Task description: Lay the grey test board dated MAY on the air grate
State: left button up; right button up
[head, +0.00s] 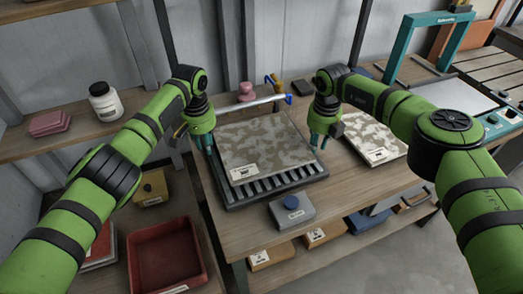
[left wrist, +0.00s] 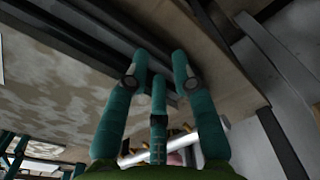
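A grey-tan mottled test board (head: 265,142) lies on the dark slatted air grate (head: 270,188), with bare slats showing along its front. Its white label is at the front left corner; I cannot read the date. A second mottled board (head: 370,138) with a label lies on the table to the right. My left gripper (head: 204,143) is beside the grate's left edge. In the left wrist view its teal fingers (left wrist: 160,75) are spread with nothing between them. My right gripper (head: 319,141) is at the first board's right edge, its fingertips apart.
A teal frame press (head: 430,45) is back right. A red bin (head: 165,256) is lower left.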

pick_arm(q)
jog(key=shift+s+r, duration=0.1)
pick_arm(e)
jog(key=shift+d, duration=0.1)
jog(key=shift+r, duration=0.25)
pick_arm(q)
notch_tip(320, 180, up, 12)
jog(key=shift+s, duration=0.4)
pick_arm(e)
notch_tip(320, 180, up, 12)
jog(key=s, duration=0.1)
jog(key=shift+f, duration=0.2)
dwell(1.5)
